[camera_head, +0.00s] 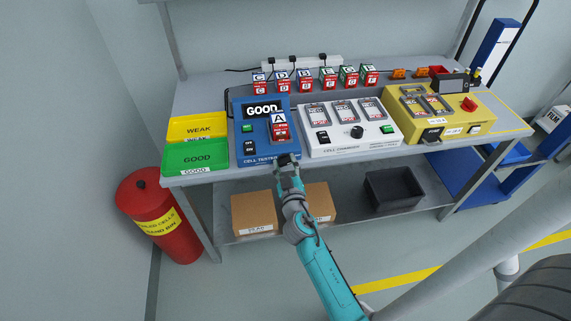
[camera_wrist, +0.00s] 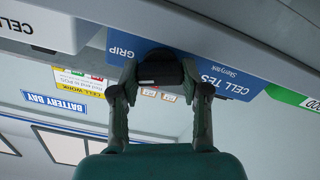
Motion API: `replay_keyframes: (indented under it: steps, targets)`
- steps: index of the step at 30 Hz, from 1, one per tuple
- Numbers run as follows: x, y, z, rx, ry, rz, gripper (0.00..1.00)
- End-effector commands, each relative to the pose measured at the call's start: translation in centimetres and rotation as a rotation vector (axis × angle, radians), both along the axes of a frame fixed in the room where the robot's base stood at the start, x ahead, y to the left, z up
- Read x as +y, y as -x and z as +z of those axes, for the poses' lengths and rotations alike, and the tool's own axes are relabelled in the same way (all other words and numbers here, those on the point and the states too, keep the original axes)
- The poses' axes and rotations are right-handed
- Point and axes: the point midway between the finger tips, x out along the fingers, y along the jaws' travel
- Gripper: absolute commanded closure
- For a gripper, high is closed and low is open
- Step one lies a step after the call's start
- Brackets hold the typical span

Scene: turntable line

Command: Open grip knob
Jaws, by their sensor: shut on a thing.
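The blue cell tester (camera_head: 268,150) stands at the front edge of the bench, its screen reading GOOD and a cell marked A (camera_head: 279,127) in its slot. In the wrist view, a dark grip knob (camera_wrist: 160,70) is on the tester's blue front panel (camera_wrist: 215,78), beside the word GRIP. My gripper (camera_wrist: 160,80) has one finger on each side of the knob and is shut on it. In the head view my gripper (camera_head: 287,164) is at the tester's lower front right and hides most of the knob.
Green GOOD (camera_head: 195,156) and yellow WEAK (camera_head: 197,126) trays stand left of the tester. A white charger (camera_head: 350,142) and a yellow machine (camera_head: 440,128) stand to its right. Several cells (camera_head: 305,86) line the back. Boxes (camera_head: 254,212) sit on the lower shelf.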

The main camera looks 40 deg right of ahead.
Motion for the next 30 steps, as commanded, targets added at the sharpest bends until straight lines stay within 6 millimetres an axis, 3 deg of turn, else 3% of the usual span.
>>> replay_keyframes:
  steps: [11, 12, 15, 30]
  targets:
    - [0.02, -0.03, 0.03, 0.017, 0.027, 0.0, 0.89]
    - [0.02, -0.03, 0.03, 0.017, 0.027, 0.0, 0.49]
    - [0.03, -0.03, 0.03, 0.017, 0.026, 0.0, 0.29]
    - [0.01, -0.01, -0.02, 0.01, 0.015, 0.0, 0.29]
